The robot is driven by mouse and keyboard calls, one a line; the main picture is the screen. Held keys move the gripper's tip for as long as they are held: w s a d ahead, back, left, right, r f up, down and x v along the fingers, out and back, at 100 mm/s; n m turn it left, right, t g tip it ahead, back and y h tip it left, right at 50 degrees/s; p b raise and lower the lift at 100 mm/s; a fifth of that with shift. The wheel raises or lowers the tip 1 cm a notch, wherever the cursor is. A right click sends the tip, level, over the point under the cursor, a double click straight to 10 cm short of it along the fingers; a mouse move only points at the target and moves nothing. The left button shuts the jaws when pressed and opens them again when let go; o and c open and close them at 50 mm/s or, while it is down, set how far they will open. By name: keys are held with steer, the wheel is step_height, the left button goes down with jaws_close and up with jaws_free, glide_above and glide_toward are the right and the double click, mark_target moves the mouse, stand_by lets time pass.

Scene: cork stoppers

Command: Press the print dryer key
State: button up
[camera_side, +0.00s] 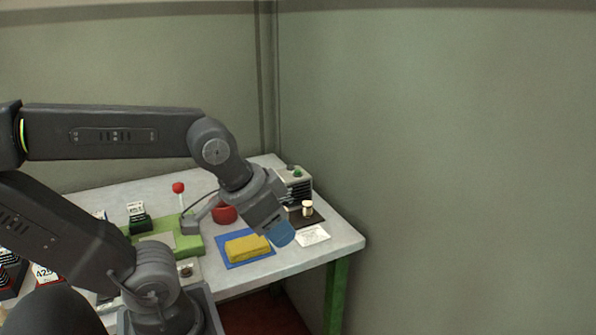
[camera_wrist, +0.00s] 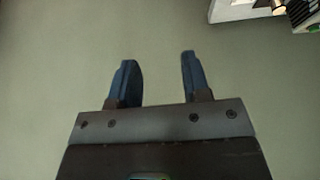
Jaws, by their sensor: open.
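A grey slatted box (camera_side: 297,188), which looks like the print dryer, stands at the table's back right corner with a small green key (camera_side: 297,168) on top. My gripper (camera_side: 283,238) hangs in front of it, nearer the camera, with blue fingers over the table's right part and apart from the key. My arm's wrist hides the box's left side. In the wrist view my gripper (camera_wrist: 158,58) is open and empty, with a clear gap between its fingers.
A cork stopper (camera_side: 307,208) stands on a dark mat by the box, beside a white card (camera_side: 313,236). A yellow sponge (camera_side: 247,248) lies on a blue cloth (camera_side: 233,263). A red-knobbed lever (camera_side: 179,188) stands left. A bare wall (camera_side: 450,150) is on the right.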

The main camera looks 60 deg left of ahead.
jaws_close()
stand_by(1.3)
